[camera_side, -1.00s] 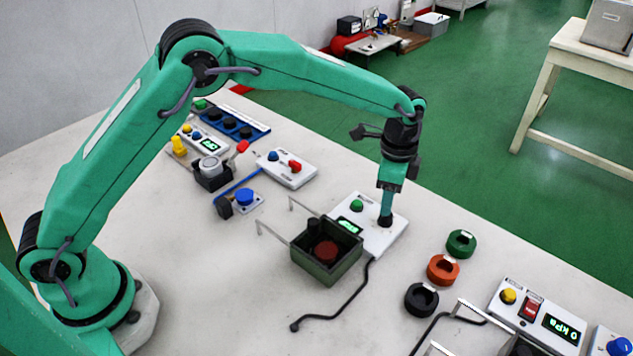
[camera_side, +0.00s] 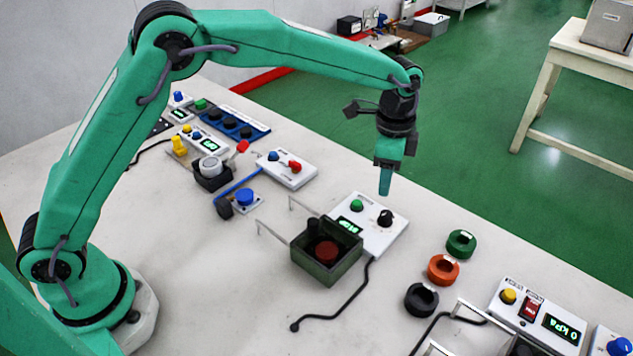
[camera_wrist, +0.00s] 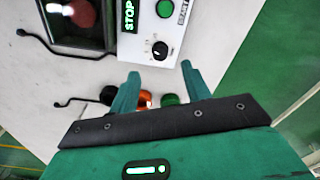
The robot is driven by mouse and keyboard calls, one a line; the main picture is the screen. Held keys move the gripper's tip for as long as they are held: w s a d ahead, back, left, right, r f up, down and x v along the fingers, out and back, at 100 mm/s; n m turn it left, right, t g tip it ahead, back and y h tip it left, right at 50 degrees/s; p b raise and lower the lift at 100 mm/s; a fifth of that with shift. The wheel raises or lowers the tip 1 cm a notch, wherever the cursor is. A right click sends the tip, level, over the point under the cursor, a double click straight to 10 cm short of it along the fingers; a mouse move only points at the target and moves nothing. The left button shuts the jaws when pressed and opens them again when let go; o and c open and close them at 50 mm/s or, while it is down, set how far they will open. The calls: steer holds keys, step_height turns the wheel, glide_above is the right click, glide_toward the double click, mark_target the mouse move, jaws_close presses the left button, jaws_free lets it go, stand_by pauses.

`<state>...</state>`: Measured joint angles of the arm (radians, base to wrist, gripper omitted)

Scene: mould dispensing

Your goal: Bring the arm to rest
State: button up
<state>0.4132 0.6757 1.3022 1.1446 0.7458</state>
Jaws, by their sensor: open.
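My gripper (camera_side: 386,180) hangs pointing down above the white control box, clear of its black knob (camera_side: 385,217). In the wrist view my gripper (camera_wrist: 158,82) shows two green fingers spread apart with nothing held between them. The white control box (camera_side: 378,238) has a green button (camera_side: 357,205) and a lit green display (camera_side: 349,226), which reads STOP in the wrist view (camera_wrist: 130,15). A dark green open box (camera_side: 318,268) with a reddish round piece (camera_side: 326,251) inside stands beside the control box.
Green (camera_side: 461,243), orange (camera_side: 442,269) and black (camera_side: 421,299) rings lie to the right. A panel reading 0 kPa (camera_side: 537,318) stands at the front right. Several switch boxes and a blue tray (camera_side: 231,124) stand at the back left. A black cable (camera_side: 340,310) crosses the table.

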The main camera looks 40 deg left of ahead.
steer(key=s+a+r+n+t, duration=0.3)
steer(key=s+a+r+n, duration=0.3)
steer(key=s+a+r, duration=0.65)
steer(key=s+a+n+t, duration=0.1)
steer(key=s+a+n, duration=0.2)
steer(key=s+a, duration=0.2)
steer(key=s+a+n+t, duration=0.1)
steer(key=s+a+n, duration=0.3)
steer(key=s, duration=0.7)
steer(key=shift+s+a+f, duration=0.2)
steer(key=shift+s+a, duration=0.15)
steer(key=shift+a, duration=0.2)
